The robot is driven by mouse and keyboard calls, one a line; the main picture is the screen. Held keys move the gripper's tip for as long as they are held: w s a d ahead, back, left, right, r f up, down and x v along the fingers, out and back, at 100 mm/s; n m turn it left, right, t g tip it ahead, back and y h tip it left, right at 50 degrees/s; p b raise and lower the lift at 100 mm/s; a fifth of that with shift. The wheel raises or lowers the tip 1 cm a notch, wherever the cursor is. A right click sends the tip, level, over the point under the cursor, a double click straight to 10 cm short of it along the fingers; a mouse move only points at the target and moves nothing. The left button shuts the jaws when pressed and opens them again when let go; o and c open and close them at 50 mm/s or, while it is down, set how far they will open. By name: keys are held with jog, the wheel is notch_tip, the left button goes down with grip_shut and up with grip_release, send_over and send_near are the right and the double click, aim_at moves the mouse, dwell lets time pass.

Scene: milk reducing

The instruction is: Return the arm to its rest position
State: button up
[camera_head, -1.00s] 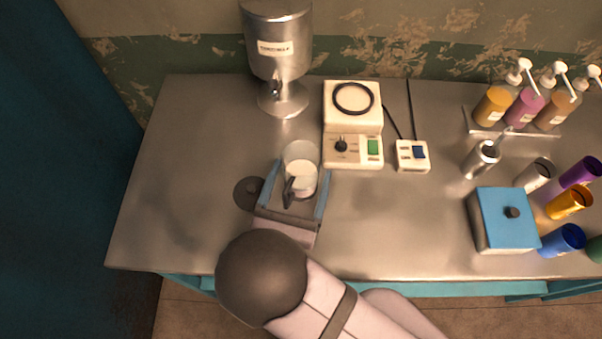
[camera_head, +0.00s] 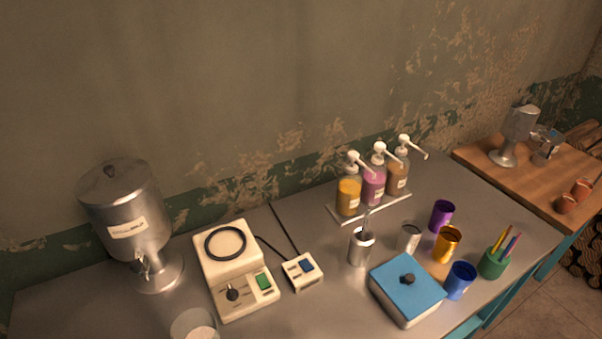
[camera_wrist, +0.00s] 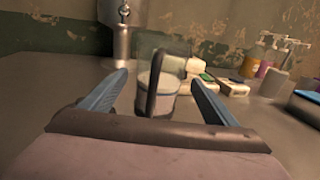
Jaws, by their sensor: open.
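My gripper (camera_wrist: 155,92) shows in the wrist view with its two blue-grey fingers spread wide apart, and it is open. The head view does not show my gripper or arm. A clear glass jug (camera_wrist: 170,78) with white milk in it and a dark handle stands on the metal table ahead of the fingers, between them in the picture. I cannot tell how far it is from the fingertips. The top of the jug also shows at the bottom edge of the head view (camera_head: 195,324), cut off by the frame.
A metal dispenser (camera_head: 128,222) stands at the left. A white hotplate (camera_head: 235,270) and a switch box (camera_head: 302,271) are beside it. Pump bottles (camera_head: 373,186), a blue-lidded box (camera_head: 406,288) and several coloured cups stand to the right. A wooden table (camera_head: 540,185) is at far right.

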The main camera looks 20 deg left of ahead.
jog(key=r+m+h+p, duration=0.2)
jog(key=r, duration=0.1)
jog(key=r+m+h+p, duration=0.2)
jog(key=r+h+p, duration=0.1)
jog(key=a+r+m+t+h+p, duration=0.1)
jog(key=r+m+h+p, duration=0.1)
jog(key=r, duration=0.1)
jog(key=shift+r+h+p, duration=0.15)
jog(key=shift+h+p, duration=0.15)
jog(key=shift+p, duration=0.1)
jog(key=w+d+f+m+g+h+b, duration=0.1)
jog(key=w+d+f+m+g+h, duration=0.1)
jog(key=w+d+m+g+h, duration=0.6)
jog(key=w+d+f+m+g+h+b, duration=0.1)
jog(key=w+d+m, duration=0.3)
jog(key=w+d, duration=0.55)
jog(key=s+d+f+m+g+y+b, duration=0.1)
jog(key=s+d+m+g+y, duration=0.1)
jog(key=d+m, duration=0.6)
jog(key=s+d+f+m+g+y+b, duration=0.2)
jog(key=d+m+g+y, duration=0.1)
jog(key=d+m, duration=0.5)
jog(key=s+d+f+m+g+y+b, duration=0.1)
jog(key=s+d+f+m+g+y, duration=0.1)
jog(key=d+m, duration=0.6)
jog(key=shift+s+d+g+y+b, duration=0.3)
jog(key=shift+s+d+b, duration=0.05)
jog(key=shift+d+b, duration=0.1)
